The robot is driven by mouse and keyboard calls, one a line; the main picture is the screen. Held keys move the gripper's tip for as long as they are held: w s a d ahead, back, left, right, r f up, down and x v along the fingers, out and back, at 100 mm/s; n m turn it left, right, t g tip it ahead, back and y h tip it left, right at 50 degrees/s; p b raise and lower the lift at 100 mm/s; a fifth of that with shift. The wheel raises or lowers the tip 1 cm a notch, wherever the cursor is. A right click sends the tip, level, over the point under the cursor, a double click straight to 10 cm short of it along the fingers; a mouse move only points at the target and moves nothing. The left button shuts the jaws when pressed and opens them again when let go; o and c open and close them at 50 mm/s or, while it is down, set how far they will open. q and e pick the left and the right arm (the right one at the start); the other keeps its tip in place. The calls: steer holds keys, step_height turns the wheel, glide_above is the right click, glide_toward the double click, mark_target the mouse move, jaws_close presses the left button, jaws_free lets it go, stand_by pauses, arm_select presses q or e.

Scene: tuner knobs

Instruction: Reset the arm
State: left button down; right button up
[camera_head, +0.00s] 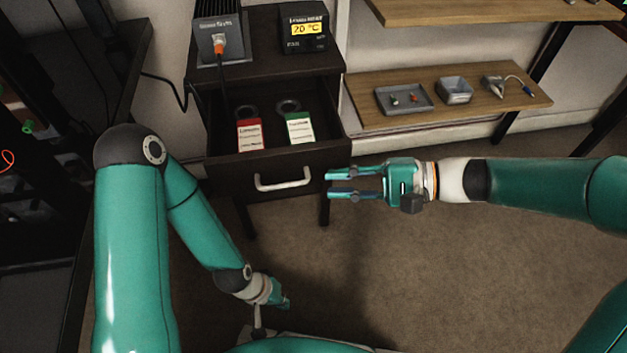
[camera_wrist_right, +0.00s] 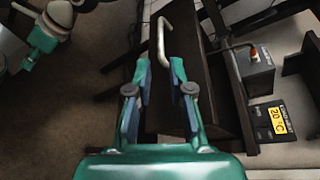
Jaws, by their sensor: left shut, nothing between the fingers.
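My right gripper (camera_head: 329,183) reaches in from the right with its two teal fingers apart and nothing between them. Its tips point left, a short gap to the right of the silver handle (camera_head: 283,180) of the open drawer (camera_head: 226,167). In the right wrist view the fingers (camera_wrist_right: 158,66) are spread, and the handle (camera_wrist_right: 159,42) shows just beyond their tips. My left gripper (camera_head: 277,294) is low in the head view, pointing down near my base; it is shut and empty, its fingers mostly hidden.
The drawer holds a red-labelled item (camera_head: 250,135) and a green-labelled item (camera_head: 300,128). On the cabinet top stand a grey box with an orange plug (camera_head: 219,37) and a 20 °C display (camera_head: 304,29). A wooden shelf (camera_head: 445,112) carries small trays. Floor below the right arm is clear.

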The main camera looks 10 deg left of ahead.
steer(key=shift+v, duration=0.95)
steer(key=shift+f, duration=0.1)
steer(key=s+d+f+n+h, duration=0.1)
steer(key=s+d+f+h, duration=0.3)
steer(key=f, duration=0.8)
steer(key=s+d+f+n+t+h, duration=0.1)
steer(key=s+d+f+h, duration=0.35)
steer(key=f, duration=0.75)
steer(key=s+d+f+n+h, duration=0.25)
steer(key=s+d+f, duration=0.2)
steer(key=f, duration=0.65)
step_height(320, 180, up, 30)
steer(key=a+p, duration=0.1)
steer(key=p, duration=2.9)
steer(key=shift+r+p, duration=0.2)
steer(key=shift+p, duration=0.2)
